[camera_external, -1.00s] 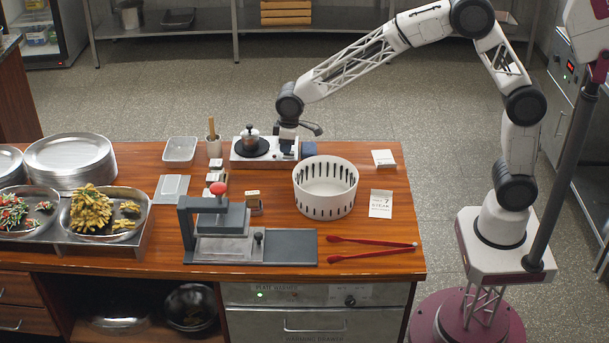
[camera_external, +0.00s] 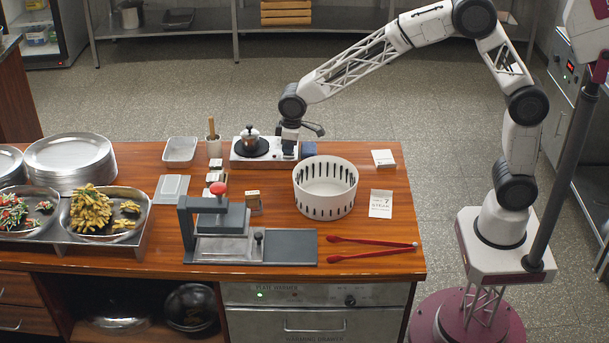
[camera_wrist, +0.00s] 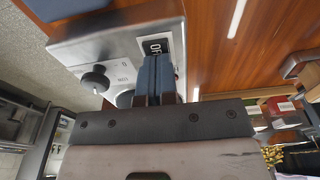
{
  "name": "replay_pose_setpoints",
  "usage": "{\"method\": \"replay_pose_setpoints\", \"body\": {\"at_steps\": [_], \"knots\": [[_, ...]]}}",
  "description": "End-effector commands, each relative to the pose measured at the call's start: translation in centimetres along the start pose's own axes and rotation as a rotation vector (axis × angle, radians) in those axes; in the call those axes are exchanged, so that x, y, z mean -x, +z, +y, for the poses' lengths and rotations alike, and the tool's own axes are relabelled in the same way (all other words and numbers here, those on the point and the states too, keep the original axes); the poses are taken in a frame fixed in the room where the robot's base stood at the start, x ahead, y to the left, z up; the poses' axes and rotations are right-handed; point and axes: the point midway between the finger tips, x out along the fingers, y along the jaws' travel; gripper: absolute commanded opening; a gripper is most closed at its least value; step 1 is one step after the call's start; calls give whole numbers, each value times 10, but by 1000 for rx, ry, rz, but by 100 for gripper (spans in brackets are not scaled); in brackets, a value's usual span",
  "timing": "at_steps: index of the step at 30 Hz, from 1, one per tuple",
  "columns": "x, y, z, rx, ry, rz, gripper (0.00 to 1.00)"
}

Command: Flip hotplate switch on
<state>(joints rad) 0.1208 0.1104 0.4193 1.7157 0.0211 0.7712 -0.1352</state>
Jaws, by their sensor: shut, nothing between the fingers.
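The hotplate (camera_external: 250,159) is a pale metal unit at the back edge of the wooden counter, with a black round plate carrying a small metal moka pot (camera_external: 249,137).
A white slotted basket (camera_external: 325,203) stands in front to the right. A pot with a wooden handle (camera_external: 214,147) and a clear tray (camera_external: 180,151) are to the left. A press (camera_external: 217,222) stands nearer the front.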

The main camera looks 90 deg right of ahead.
Motion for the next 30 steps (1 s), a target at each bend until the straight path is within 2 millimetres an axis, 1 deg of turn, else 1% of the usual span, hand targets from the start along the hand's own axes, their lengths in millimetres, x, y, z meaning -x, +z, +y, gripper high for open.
{"method": "replay_pose_setpoints", "body": {"at_steps": [1,17,20,23,26,30], "knots": [[-13,9,0,-1,-3,-23,0],[-9,10,0,0,-2,-22,0],[-4,9,0,-1,-2,-20,0],[6,8,0,0,-2,-16,0],[21,6,0,0,-1,-10,0],[44,4,0,0,0,-5,0]]}}
